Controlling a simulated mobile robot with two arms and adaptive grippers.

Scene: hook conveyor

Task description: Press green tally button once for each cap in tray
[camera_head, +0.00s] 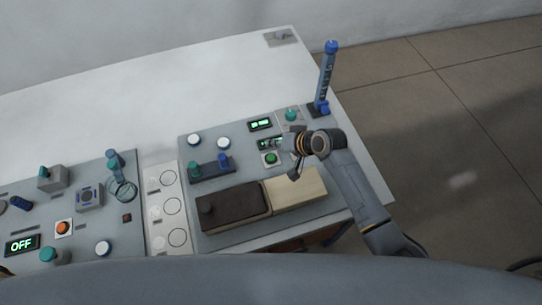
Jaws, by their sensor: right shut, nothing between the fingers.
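The green tally button (270,158) sits in a pale square mount on the right-hand grey panel. My right gripper (295,174) is shut and empty, pointing down just right of the button and over the back edge of a light wooden box (308,190). I cannot tell whether it touches anything. A small dark tray (210,170) left of the button holds a teal piece (196,168) and a blue piece (223,160). I cannot tell which pieces are the caps. My left gripper is not in view.
A dark brown box (232,212) adjoins the wooden box. Small green displays (260,125) sit behind the button. A blue column (327,75) stands at the table's right edge. The left panel (120,237) carries an orange button (63,228) and an OFF display (21,245).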

